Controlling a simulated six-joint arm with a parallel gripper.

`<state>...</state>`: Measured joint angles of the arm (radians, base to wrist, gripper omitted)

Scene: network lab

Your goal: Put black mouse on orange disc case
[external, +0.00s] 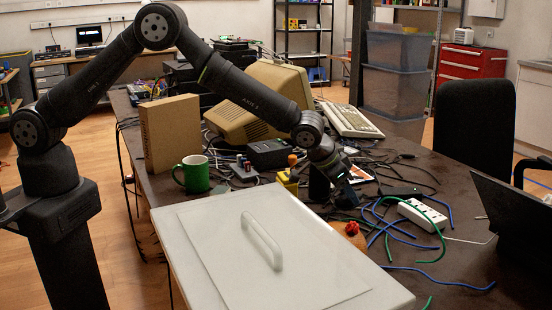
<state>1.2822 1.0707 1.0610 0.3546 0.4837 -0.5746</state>
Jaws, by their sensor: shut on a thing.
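My gripper (328,190) points down over the cluttered middle of the table, just behind the white lidded box. It is shut on a small dark thing, apparently the black mouse; its outline merges with the dark fingers. An orange-brown thing (347,240) shows past the box's right edge, with a small red thing on top and its lower left hidden by the box. I cannot tell whether it is the orange disc case. My gripper is behind it and to its left, apart from it.
The white box (330,270) with a raised handle fills the front. A green mug (194,174), brown box (170,133), yellow item (288,182) and black device (270,152) stand left of my gripper. Cables, a power strip (422,214) and a laptop (515,220) lie right.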

